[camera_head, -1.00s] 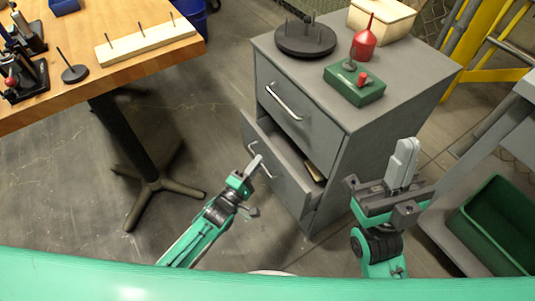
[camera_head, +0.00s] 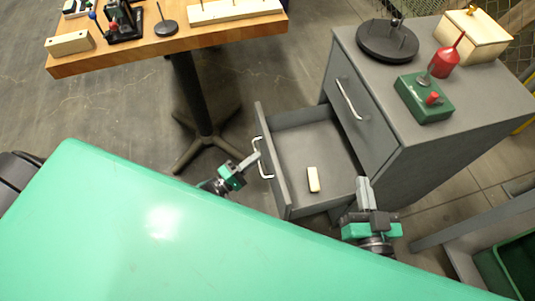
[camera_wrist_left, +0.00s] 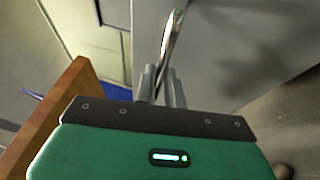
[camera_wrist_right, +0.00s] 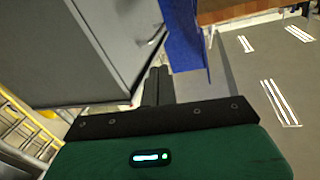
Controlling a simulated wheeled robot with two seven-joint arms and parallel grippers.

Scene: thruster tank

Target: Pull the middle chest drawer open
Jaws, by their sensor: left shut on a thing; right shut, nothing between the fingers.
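The grey chest (camera_head: 420,150) stands at the right in the head view. Its open drawer (camera_head: 308,142), below a shut upper drawer (camera_head: 362,108), is pulled well out, so its inside shows. My left gripper (camera_head: 252,160) is shut on the drawer handle (camera_head: 264,158) at its front. In the left wrist view the bar handle (camera_wrist_left: 172,40) runs between the fingers (camera_wrist_left: 160,84). My right gripper (camera_head: 363,190) is shut and empty, beside the open drawer's right side near the chest. In the right wrist view its fingers (camera_wrist_right: 157,86) are together.
A small pale block (camera_head: 313,179) lies in the drawer. A dark round stand (camera_head: 388,40), a green box (camera_head: 424,98), a red funnel-like thing (camera_head: 446,60) and a wooden box (camera_head: 470,40) are on the chest. A wooden table (camera_head: 150,47) stands at the left; a green bin (camera_head: 515,265) is lower right.

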